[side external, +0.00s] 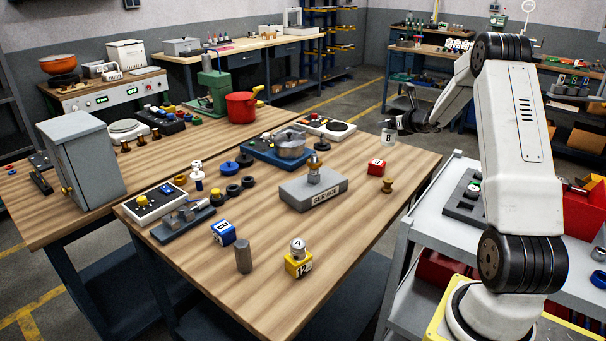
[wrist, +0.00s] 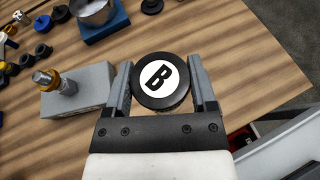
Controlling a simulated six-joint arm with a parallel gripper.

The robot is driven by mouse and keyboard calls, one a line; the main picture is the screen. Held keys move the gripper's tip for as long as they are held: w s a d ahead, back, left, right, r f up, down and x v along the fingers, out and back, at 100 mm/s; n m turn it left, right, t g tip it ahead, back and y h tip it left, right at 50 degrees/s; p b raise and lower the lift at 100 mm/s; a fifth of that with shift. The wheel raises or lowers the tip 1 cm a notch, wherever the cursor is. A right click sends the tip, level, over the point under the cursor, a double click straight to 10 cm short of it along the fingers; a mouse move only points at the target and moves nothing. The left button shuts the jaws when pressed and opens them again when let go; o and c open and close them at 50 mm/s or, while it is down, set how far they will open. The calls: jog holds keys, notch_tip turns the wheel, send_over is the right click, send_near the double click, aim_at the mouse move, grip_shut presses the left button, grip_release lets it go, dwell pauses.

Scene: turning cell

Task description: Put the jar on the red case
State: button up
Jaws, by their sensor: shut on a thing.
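The jar (side external: 388,136) is a small pale cylinder marked B, held in the air above the table's right part. In the wrist view its round black lid with a white B label (wrist: 162,82) sits between the two fingers. My gripper (side external: 394,124) is shut on the jar. The red case (side external: 376,167) is a small red block with a white label on its top, standing on the table near the right edge. In the side view the jar is above the case and slightly to its right, clearly apart from it. In the wrist view I cannot make out the case for certain.
A brass knob-like piece (side external: 387,186) stands close to the red case. A grey SERVICE block (side external: 315,190) with a brass fitting on it is to the left. A blue base with a metal pot (side external: 289,146) stands behind.

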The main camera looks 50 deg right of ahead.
jog(key=w+d+f, duration=0.4)
jog(key=f, duration=0.2)
jog(key=shift+w, duration=0.15)
jog(key=shift+w+d+f, duration=0.15)
jog(key=shift+f, duration=1.6)
jog(key=shift+f, duration=0.15)
jog(key=o, duration=1.2)
jog(key=shift+o, duration=0.2)
